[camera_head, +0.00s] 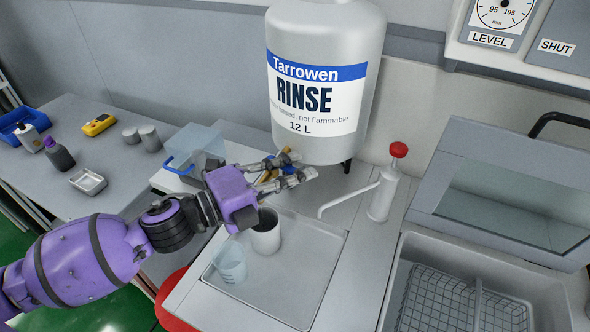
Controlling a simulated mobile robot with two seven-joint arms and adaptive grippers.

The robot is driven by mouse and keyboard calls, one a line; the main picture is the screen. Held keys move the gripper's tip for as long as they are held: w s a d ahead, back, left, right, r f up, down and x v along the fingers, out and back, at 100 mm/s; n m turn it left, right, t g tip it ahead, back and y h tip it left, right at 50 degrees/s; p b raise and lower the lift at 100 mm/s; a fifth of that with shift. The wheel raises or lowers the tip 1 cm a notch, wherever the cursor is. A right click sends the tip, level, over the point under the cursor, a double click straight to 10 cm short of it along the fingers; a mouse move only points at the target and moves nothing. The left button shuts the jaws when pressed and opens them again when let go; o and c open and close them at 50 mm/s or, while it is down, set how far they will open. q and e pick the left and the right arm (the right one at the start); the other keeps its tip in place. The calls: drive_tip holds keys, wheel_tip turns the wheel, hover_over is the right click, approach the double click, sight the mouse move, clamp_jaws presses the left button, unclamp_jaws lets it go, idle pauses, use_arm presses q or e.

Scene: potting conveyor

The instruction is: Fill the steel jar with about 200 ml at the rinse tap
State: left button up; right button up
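A light grey, open-topped jar (266,236) that looks like the steel jar stands upright on the shallow tray (315,262), below my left gripper. Its inside is dark and I cannot tell if it holds liquid. The white rinse tank (338,75) stands behind it, labelled RINSE, 12 L. Brassy yellow parts (290,154) show at the tank's lower left, probably its tap, mostly hidden by my gripper. My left gripper (302,168) is at these parts, above the jar, with its fingers apart. I see nothing clearly held between them. My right gripper is out of view.
A clear graduated beaker (230,263) stands beside the jar. A red-topped pump (388,182) with a thin spout stands to the right. Further right is an open-lidded basin (540,285) with a wire basket. Two grey cylinders (149,138) and bottles (58,154) stand on the left bench.

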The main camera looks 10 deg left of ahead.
use_arm(q)
drive_tip(key=o, duration=0.4)
drive_tip(key=shift+c, duration=0.2)
drive_tip(key=v, duration=1.2)
